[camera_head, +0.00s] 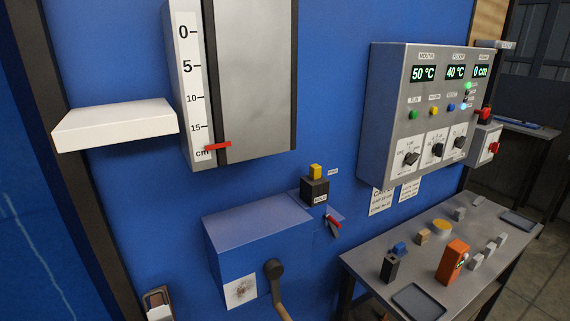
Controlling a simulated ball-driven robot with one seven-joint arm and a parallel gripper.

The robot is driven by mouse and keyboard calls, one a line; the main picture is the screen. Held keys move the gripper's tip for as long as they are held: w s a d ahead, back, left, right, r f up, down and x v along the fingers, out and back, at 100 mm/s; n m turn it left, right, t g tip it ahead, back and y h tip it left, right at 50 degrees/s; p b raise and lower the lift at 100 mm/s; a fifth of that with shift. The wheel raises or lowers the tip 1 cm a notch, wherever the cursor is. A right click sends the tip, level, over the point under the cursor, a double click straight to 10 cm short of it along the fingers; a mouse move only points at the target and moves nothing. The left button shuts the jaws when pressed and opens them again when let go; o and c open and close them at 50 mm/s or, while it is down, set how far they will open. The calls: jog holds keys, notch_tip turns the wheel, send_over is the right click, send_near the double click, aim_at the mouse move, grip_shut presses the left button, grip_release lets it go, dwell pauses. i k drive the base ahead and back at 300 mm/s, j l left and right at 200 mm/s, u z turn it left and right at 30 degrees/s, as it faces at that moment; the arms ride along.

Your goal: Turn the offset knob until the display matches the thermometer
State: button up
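A grey control panel (388,95) hangs on the blue wall at the right. Its left display (423,73) reads 50 °C and its middle display (455,71) reads 40 °C. A third display (480,71) reads 0 cm. Three dark knobs sit on white dials below: left (411,159), middle (437,150), right (460,142). Their labels are too small to read, so I cannot tell which is the offset knob. An orange handheld device (452,262), possibly the thermometer, stands on the table; its small screen is unreadable. My gripper is not in view.
A grey table (375,265) below the panel bears small blocks and a dark tray (418,301). A blue box (240,235) with a crank (274,270) juts from the wall. A white shelf (115,125) sticks out at left. A red switch (493,147) is right of the panel.

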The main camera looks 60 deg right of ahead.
aim_at(437, 148)
jog(key=z, duration=1.7)
jog(key=k+l, duration=0.1)
jog(key=l, duration=0.3)
jog(key=k+u, duration=0.05)
